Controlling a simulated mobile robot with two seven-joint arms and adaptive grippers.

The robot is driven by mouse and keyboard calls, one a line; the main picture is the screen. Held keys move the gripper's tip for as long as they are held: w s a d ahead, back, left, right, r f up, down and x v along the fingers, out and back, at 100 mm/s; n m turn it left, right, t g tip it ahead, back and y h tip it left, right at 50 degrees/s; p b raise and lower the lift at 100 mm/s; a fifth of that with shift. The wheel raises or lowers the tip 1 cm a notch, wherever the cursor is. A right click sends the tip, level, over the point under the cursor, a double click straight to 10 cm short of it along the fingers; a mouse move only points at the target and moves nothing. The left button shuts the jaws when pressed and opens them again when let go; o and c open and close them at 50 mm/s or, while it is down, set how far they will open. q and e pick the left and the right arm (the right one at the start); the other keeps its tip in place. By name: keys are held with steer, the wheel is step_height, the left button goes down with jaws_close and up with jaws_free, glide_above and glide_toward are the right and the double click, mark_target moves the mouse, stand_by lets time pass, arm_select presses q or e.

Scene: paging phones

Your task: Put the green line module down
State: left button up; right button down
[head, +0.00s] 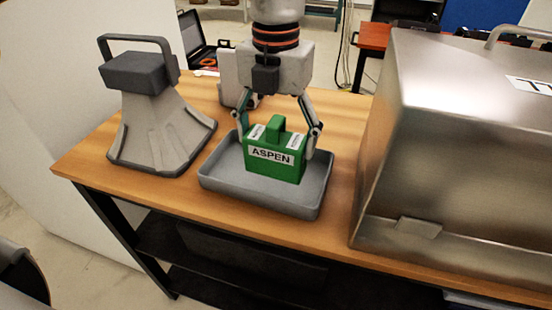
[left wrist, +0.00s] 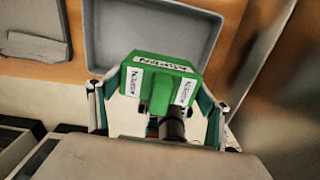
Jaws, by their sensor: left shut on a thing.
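The green line module (head: 275,160) is a block with a top handle and white labels, the front one reading "ASPEN". In the head view it is upright over the grey tray (head: 222,187), within its rim; I cannot tell whether it touches the tray floor. My left gripper (head: 277,145) comes down from above and is shut on the module, one finger at each side. In the left wrist view the module (left wrist: 158,80) sits between the fingers, with the tray (left wrist: 150,30) beyond it. My right gripper is not in view.
A grey cone-shaped device (head: 155,120) with a handle stands left of the tray on the wooden table (head: 95,150). A large metal case (head: 450,130) stands to the right. A pale upright object (head: 232,75) is behind the tray.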

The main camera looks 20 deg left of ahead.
mark_target(276, 121)
arm_select(q)
steer(key=shift+f, duration=2.65)
steer(key=o, duration=1.3)
steer(key=shift+f, duration=0.15)
steer(key=shift+o, duration=0.2)
step_height(276, 121, up, 12)
steer(key=shift+r, duration=0.2)
